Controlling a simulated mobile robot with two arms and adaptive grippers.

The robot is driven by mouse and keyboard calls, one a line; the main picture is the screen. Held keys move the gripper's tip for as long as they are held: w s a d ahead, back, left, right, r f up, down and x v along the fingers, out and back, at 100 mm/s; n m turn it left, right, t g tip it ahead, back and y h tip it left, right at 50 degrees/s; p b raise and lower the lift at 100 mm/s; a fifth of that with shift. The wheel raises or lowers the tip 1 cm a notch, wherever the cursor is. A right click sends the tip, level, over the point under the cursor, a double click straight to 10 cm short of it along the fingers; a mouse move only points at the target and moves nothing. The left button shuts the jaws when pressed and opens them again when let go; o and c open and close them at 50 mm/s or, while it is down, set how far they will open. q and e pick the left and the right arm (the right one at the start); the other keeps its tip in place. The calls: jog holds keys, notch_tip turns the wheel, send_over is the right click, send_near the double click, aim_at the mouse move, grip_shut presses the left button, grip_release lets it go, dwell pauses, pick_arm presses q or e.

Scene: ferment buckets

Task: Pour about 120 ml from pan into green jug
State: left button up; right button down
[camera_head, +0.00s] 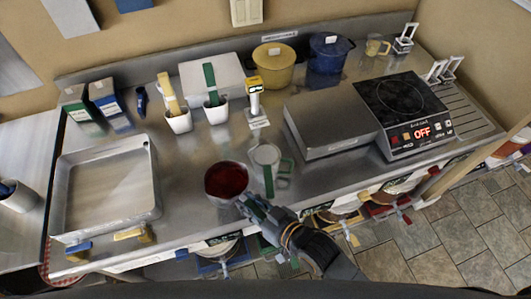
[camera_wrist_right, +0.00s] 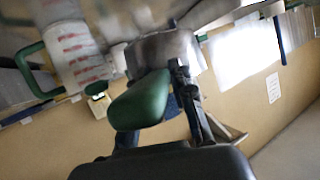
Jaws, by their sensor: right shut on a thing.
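The pan (camera_head: 226,180) holds dark red liquid and is at the counter's front middle in the head view. My right gripper (camera_head: 250,207) is shut on the pan's green handle, which also shows close up in the right wrist view (camera_wrist_right: 140,100). The pan's metal side (camera_wrist_right: 165,50) shows beyond the handle there. The green jug (camera_head: 266,156), clear with a green handle, stands just right of the pan. In the right wrist view the jug (camera_wrist_right: 80,55) shows red markings and its green handle at the left. I cannot tell whether pan and jug touch. My left gripper is not in view.
A large metal tray (camera_head: 105,187) is at the left. A yellow-topped device (camera_head: 255,100) stands behind the jug. A steel box (camera_head: 330,122) and a hob (camera_head: 402,108) reading OFF are to the right. Yellow (camera_head: 273,66) and blue (camera_head: 328,53) pots stand at the back.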

jog(key=shift+w+d+r+m+y, duration=0.15)
jog(key=shift+d+r+m, duration=0.05)
jog(key=shift+r, duration=0.25)
jog(key=shift+w+d+r+m+y, duration=0.15)
jog(key=shift+d+r+m, duration=0.05)
jog(key=shift+r, duration=0.2)
jog(key=shift+w+d+r+g, duration=0.15)
jog(key=shift+w+d+g, duration=0.05)
jog(key=shift+d+g, duration=0.1)
pick_arm(q)
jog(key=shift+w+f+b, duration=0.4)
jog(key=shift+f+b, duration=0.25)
jog(key=shift+b, duration=0.1)
pick_arm(e)
jog(key=shift+w+d+r+m+y, duration=0.55)
jog(key=shift+w+d+m, duration=0.15)
jog(key=shift+m, duration=0.3)
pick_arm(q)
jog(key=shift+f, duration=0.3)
pick_arm(e)
jog(key=shift+w+d+g, duration=0.15)
jog(key=shift+w+g, duration=0.05)
jog(key=shift+g, duration=0.1)
pick_arm(q)
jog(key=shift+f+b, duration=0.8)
jog(key=shift+b, duration=0.3)
pick_arm(e)
jog(key=shift+w+d+r+m+y, duration=0.25)
jog(key=shift+w+d+r+m, duration=0.15)
jog(key=shift+w+d+m, duration=0.2)
